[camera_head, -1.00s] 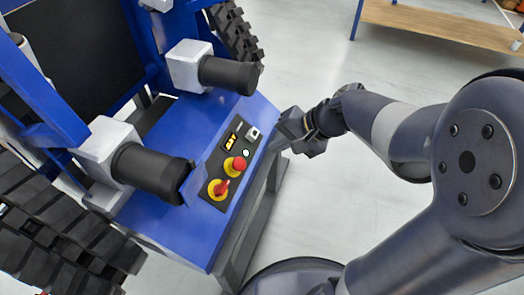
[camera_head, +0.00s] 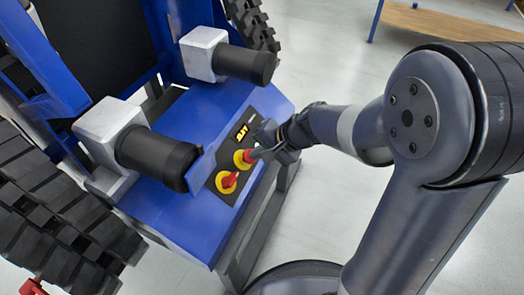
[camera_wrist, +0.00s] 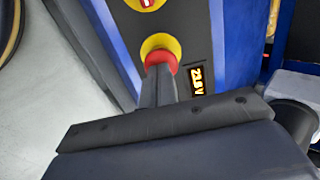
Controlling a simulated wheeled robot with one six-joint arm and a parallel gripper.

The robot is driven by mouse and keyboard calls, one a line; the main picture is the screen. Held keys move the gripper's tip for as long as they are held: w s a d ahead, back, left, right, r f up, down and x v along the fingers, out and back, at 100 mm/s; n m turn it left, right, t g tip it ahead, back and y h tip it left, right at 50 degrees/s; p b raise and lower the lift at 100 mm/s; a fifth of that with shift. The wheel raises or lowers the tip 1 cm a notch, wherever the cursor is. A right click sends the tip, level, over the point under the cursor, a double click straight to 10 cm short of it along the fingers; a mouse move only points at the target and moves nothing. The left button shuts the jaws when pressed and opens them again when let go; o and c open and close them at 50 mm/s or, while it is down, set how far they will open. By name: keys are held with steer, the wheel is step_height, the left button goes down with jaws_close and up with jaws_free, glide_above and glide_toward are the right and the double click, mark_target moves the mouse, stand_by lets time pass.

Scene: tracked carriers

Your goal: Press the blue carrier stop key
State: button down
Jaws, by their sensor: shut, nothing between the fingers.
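The blue carrier (camera_head: 175,215) has a sloped blue deck with a dark control panel. On the panel a red stop key (camera_head: 239,156) sits on a yellow round plate. My gripper (camera_head: 256,153) is shut and empty, with its fingertips right at this key. In the wrist view the shut fingers (camera_wrist: 158,75) overlap the red key (camera_wrist: 160,57), hiding its lower part. They look touching or nearly so; I cannot tell whether the key is pressed in.
A red rotary switch (camera_head: 230,180) on another yellow plate sits beside the key. A lit orange display (camera_head: 241,133) is on its other side. Black cylinders (camera_head: 160,160) stick out over the deck. A wooden bench (camera_head: 440,22) stands at the back, with open floor before it.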

steer(key=shift+b+x, duration=0.9)
steer(key=shift+x, duration=0.1)
steer(key=shift+d+r, duration=0.1)
steer(key=shift+r, duration=0.1)
steer(key=p+v, duration=0.6)
steer(key=v, duration=0.8)
steer(key=shift+s, duration=0.1)
